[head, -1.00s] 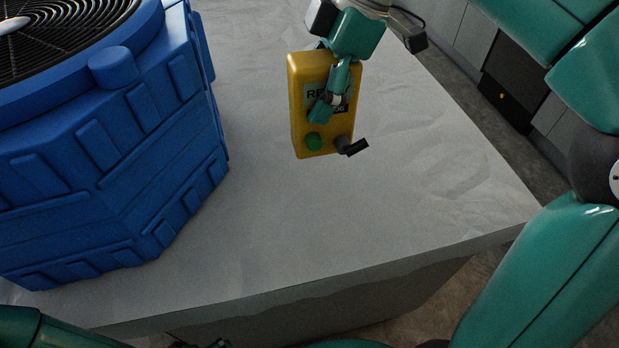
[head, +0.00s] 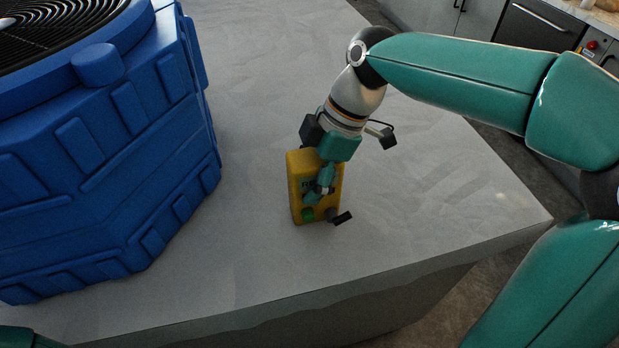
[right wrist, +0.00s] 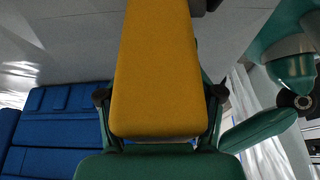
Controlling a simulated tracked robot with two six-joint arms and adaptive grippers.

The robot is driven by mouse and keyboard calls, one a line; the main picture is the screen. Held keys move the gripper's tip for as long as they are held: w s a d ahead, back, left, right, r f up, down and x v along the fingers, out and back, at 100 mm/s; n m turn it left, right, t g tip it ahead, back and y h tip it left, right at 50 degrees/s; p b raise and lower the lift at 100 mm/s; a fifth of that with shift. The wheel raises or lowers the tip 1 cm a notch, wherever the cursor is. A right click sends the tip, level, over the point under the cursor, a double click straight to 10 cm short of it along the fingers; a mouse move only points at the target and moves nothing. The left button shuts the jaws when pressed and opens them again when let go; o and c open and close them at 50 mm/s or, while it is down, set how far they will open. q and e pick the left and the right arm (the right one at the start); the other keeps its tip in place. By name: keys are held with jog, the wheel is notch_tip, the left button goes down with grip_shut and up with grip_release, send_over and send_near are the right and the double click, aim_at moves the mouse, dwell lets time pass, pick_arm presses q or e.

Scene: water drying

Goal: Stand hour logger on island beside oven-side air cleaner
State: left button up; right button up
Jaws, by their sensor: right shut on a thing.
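The hour logger is a yellow box (head: 297,190) with a green button and a black knob on its front. My right gripper (head: 324,187) is shut on its upper part from above and holds it upright. Its base is at or very near the grey island top (head: 400,215); I cannot tell whether it touches. In the right wrist view the yellow logger (right wrist: 155,75) lies between the two fingers. The blue air cleaner (head: 110,150) with a black fan grille stands on the island to the left, a clear gap away from the logger. My left gripper is out of view.
The island's front edge (head: 330,290) and right corner lie near the logger, with floor beyond. Cabinets and an oven front (head: 535,40) stand at the back right. The island top behind the logger and between it and the cleaner is clear.

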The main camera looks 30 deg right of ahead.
jog(key=o, duration=1.4)
jog(key=shift+f, duration=0.1)
jog(key=p+v, duration=0.1)
jog(key=v, duration=1)
jog(key=shift+d+r, duration=0.2)
jog(key=shift+r, duration=0.05)
jog(key=shift+s+d+r, duration=0.1)
jog(key=shift+s+r, duration=0.05)
jog(key=shift+r, duration=0.15)
